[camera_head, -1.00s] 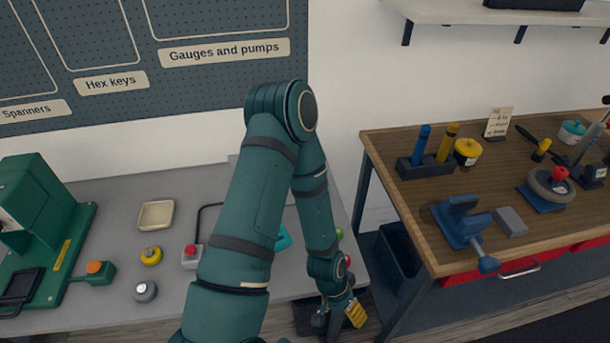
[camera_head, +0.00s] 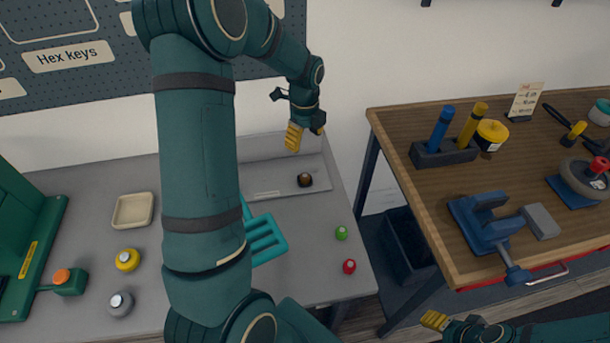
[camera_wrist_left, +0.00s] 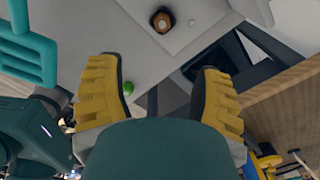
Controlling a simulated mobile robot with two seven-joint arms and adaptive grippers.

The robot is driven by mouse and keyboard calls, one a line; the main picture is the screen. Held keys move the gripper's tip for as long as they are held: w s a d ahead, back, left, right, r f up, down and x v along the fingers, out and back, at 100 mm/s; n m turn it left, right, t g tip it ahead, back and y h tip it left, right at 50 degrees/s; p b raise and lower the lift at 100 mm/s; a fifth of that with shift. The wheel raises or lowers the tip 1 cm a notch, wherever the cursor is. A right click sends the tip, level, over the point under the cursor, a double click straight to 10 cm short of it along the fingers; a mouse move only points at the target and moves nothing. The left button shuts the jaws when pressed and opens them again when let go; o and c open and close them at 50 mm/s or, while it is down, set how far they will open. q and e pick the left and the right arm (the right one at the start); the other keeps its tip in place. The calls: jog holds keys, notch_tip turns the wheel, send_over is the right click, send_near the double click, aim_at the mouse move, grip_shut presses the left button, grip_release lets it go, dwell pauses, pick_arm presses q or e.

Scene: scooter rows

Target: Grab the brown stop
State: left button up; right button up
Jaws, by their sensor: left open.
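The brown stop (camera_head: 305,180), a small round dark-brown piece with a lighter top, sits near the right end of the shallow grey tray (camera_head: 262,192) at the back of the grey bench. In the left wrist view the brown stop (camera_wrist_left: 162,20) shows at the top, beyond the fingertips. My left gripper (camera_head: 293,138) is above and slightly left of it, apart from it. Its yellow fingers are spread and empty in the left wrist view (camera_wrist_left: 160,85). My right gripper (camera_head: 435,320) shows partly at the bottom right, far from the stop; its jaw opening is unclear.
A green stop (camera_head: 341,232) and a red stop (camera_head: 349,267) stand near the bench's right edge. A turquoise slotted piece (camera_head: 265,238) lies left of them. A gap separates the bench from the wooden table (camera_head: 400,130) with a blue vise (camera_head: 485,220).

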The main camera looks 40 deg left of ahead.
aim_at(304, 175)
pick_arm(q)
jog(key=f+b, duration=0.1)
jog(key=f, duration=0.7)
jog(key=f+b, duration=0.2)
jog(key=f, duration=0.5)
jog(key=shift+w+a+f, duration=0.2)
jog(key=shift+f, duration=0.2)
pick_arm(e)
jog(key=f, duration=0.4)
jog(key=shift+s+a+f, duration=0.25)
jog(key=shift+s, duration=0.05)
pick_arm(q)
jog(key=shift+o, duration=0.2)
jog(key=c, duration=1.1)
